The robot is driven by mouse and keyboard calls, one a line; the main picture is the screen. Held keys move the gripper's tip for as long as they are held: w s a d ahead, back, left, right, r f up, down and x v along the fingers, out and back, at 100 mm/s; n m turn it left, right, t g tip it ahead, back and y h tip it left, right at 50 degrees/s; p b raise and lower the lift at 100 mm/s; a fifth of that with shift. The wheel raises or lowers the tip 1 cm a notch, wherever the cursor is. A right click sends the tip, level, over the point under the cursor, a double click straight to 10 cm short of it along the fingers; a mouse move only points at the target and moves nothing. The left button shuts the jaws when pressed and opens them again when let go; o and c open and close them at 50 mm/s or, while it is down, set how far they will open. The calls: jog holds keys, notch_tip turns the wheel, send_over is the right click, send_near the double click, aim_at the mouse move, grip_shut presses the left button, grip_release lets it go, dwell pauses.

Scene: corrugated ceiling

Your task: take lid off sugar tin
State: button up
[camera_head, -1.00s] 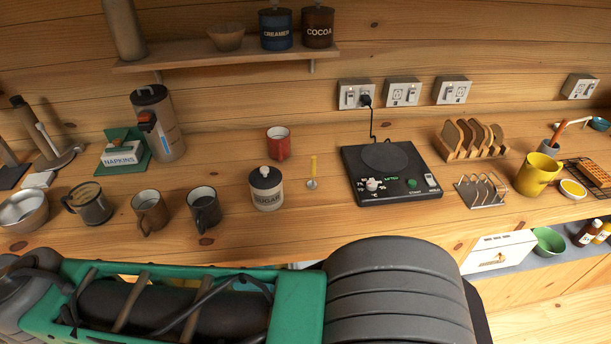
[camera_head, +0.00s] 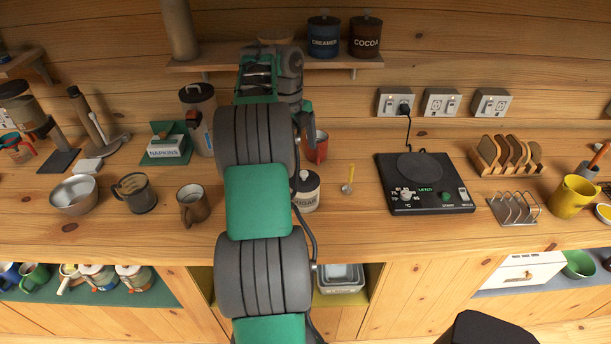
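The cream sugar tin (camera_head: 308,198) stands upright on the wooden counter, partly covered on its left by my arm. Its dark lid (camera_head: 305,180) with a round knob is on top. My arm reaches up across the view from below, just left of the tin. My gripper (camera_head: 308,122) seems to point down behind the arm's end, above and behind the tin by the red mug. Its fingers are mostly hidden, so I cannot tell whether they are open or shut. I see no contact with the lid.
The red mug (camera_head: 318,148) is close behind the tin. A yellow-handled spoon (camera_head: 348,180) and a black hotplate (camera_head: 424,184) are to the right. A brown mug (camera_head: 193,205) is left of the arm. The shelf (camera_head: 220,60) with canisters hangs above.

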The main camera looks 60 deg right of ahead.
aim_at(303, 172)
jog(key=shift+m, duration=0.3)
jog(key=f+b, duration=0.1)
jog(key=f, duration=0.1)
jog(key=s+f+b, duration=0.1)
jog(key=f, duration=0.2)
jog(key=s+f+b, duration=0.1)
jog(key=f, duration=0.1)
jog(key=shift+f+b, duration=0.35)
jog(key=shift+w, duration=0.1)
jog(key=c, duration=1.2)
